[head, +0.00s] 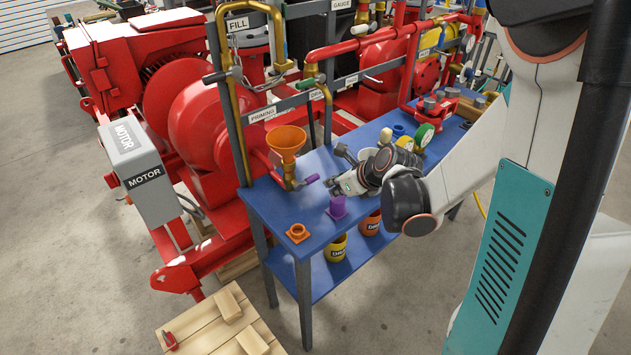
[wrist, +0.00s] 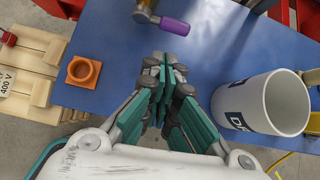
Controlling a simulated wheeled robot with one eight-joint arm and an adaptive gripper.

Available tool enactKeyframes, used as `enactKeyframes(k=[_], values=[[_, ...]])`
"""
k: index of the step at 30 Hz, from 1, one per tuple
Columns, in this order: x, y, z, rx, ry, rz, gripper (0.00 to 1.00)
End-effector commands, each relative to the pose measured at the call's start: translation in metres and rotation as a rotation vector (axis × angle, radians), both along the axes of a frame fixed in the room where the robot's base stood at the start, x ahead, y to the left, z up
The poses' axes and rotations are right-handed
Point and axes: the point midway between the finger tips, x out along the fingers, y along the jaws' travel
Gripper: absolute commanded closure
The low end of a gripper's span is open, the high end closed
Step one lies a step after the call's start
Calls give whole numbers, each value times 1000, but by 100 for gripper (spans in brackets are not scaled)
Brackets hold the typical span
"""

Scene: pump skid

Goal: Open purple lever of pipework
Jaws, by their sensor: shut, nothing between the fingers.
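The purple lever (head: 310,180) sticks out to the right from the low end of the brass pipework (head: 290,180), under the orange funnel. In the wrist view the purple lever (wrist: 174,26) lies near the top, just beyond my fingertips. My gripper (head: 334,188) is right of the lever and a little below it in the head view. In the wrist view my gripper's fingers (wrist: 164,62) are together with nothing between them, and a gap shows between them and the lever. The valve body is mostly cut off at the top of the wrist view.
An orange fitting (wrist: 83,72) sits on the blue bench (head: 270,205) near its corner. A purple fitting (head: 337,207) stands just below my gripper. A white cup (wrist: 266,105) is close on the right in the wrist view. The orange funnel (head: 286,140) rises above the valve.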

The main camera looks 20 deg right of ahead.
Motion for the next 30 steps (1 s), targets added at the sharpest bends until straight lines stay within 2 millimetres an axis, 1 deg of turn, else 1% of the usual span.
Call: enactKeyframes(k=[4, 13, 17, 20, 30], values=[[1, -1, -4, 40, 7, -40, 100], [1, -1, -4, 43, 7, -43, 100], [5, 0, -9, 42, 7, -40, 100], [13, 4, -19, 41, 7, -40, 100], [50, 19, -61, 42, 7, -39, 100]])
